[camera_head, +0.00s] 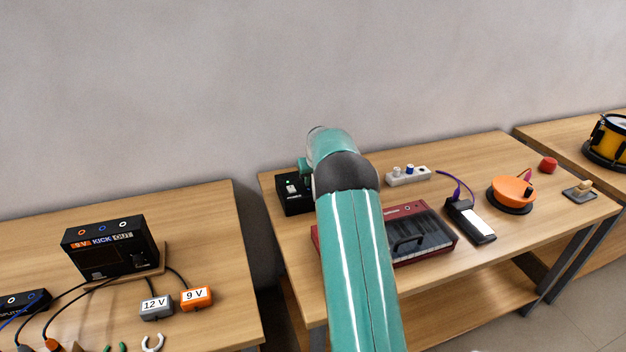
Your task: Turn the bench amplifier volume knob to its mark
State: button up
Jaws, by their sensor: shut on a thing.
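A small black box with a green light, which looks like the bench amplifier (292,207), stands at the left back of the middle table. My teal arm reaches across the middle of the view and bends down beside this box. Only a small part of my gripper (304,168) shows, at the box's top right edge. It is shut on the volume knob, as far as its place at the box tells. The fingertips, the knob and its mark are hidden or too small to make out.
A red keyboard (434,226) lies partly behind my arm. A white box with knobs (408,177), a black device with a purple cable (470,221) and an orange round pad (511,192) stand to the right. The left table (205,226) holds a black box (110,246) and cables.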

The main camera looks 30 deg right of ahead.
jog(key=o, duration=1)
jog(key=shift+r, duration=0.1)
jog(key=v, duration=1.3)
jog(key=shift+s+r, duration=0.2)
jog(key=shift+r, duration=0.05)
jog(key=shift+a, duration=0.1)
